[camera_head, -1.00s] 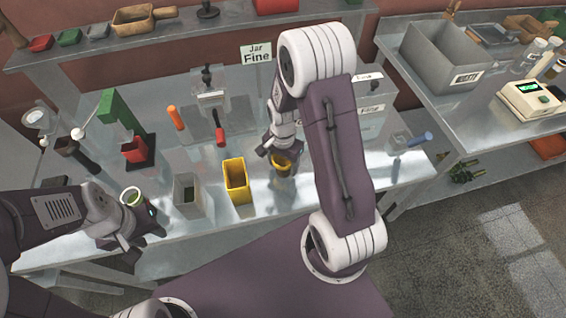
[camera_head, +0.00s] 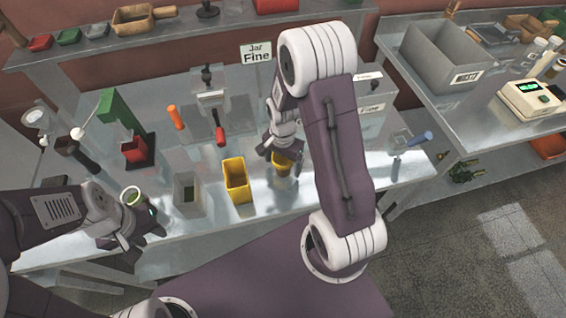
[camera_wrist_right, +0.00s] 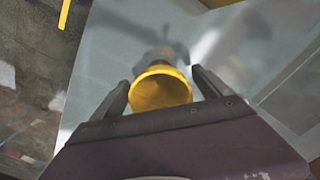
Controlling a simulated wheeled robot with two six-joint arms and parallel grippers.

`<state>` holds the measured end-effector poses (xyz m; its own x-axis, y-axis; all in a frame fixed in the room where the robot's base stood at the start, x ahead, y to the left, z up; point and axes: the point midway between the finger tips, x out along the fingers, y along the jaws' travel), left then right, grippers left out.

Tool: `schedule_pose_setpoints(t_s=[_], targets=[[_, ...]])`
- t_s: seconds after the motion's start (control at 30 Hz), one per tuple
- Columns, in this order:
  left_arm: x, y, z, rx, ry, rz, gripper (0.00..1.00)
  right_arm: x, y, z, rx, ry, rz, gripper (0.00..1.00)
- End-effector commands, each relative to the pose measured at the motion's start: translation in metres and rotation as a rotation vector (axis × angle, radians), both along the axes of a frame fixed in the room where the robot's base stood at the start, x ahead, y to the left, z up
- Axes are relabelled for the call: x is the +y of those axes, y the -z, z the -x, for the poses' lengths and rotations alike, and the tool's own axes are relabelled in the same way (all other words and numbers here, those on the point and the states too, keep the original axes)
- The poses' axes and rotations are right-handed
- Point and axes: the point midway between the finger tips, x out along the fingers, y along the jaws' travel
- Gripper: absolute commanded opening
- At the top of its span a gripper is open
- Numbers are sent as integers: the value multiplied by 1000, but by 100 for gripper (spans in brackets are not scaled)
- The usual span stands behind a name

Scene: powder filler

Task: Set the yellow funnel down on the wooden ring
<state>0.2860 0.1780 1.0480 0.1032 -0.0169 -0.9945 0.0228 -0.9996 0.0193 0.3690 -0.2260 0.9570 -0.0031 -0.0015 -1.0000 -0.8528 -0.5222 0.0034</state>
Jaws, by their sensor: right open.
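The yellow funnel (camera_head: 283,161) is below my right gripper (camera_head: 280,157) over the right part of the bench. In the right wrist view the funnel (camera_wrist_right: 160,90) shows its round mouth between the two fingers. My right gripper (camera_wrist_right: 160,92) is open, with small gaps beside the funnel. A brownish piece (camera_head: 284,173) shows right under the funnel and may be the wooden ring; I cannot make out its seating. My left gripper (camera_head: 136,234) is at the bench's front left, at a jar with green inside (camera_head: 131,194); its grip is unclear.
A yellow square bin (camera_head: 237,180) and a grey bin (camera_head: 188,193) stand left of the funnel. A red-handled tool (camera_head: 219,130) and an orange-handled tool (camera_head: 176,118) are behind them.

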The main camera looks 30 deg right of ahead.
Motion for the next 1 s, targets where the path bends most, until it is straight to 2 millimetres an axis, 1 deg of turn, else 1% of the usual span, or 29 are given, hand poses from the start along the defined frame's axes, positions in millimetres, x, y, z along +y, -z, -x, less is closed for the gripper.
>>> schedule_pose_setpoints(t_s=[0.07, 0.2, 0.3, 0.4, 0.53, 0.83, 0.87, 0.9, 0.93, 0.97, 1.0], targets=[[0, 0, 0, 0, 0, 0, 36, 0, -12, -2, -6, 0, 1, 88], [0, 1, 0, 0, 0, 0, 36, 0, -44, -2, -9, 0, 1, 88], [0, 2, 0, 0, 0, 0, 36, 0, -65, -2, -7, 0, 0, 88], [0, 2, 0, 0, 0, 0, 36, 0, -79, -1, -5, 0, 0, 88], [0, 2, 0, 0, 0, 0, 36, 0, -87, -1, -2, 0, 0, 88], [0, 2, 0, 0, 0, 0, 36, 1, -88, 0, -1, -2, 0, 88], [0, 2, 0, 0, 0, 0, 36, 3, -89, -2, -6, -9, 1, 88], [0, 1, 0, 0, 0, 0, 36, 7, -96, -4, -26, -24, 3, 88], [0, 1, 0, 0, 0, 0, 36, 12, -102, -2, -38, -39, 4, 88], [0, 1, 0, 0, 0, 0, 36, 19, -106, 6, -43, -57, 3, 88], [0, 2, 0, 0, 0, 0, 36, 29, -109, 22, -51, -116, 1, 88]])
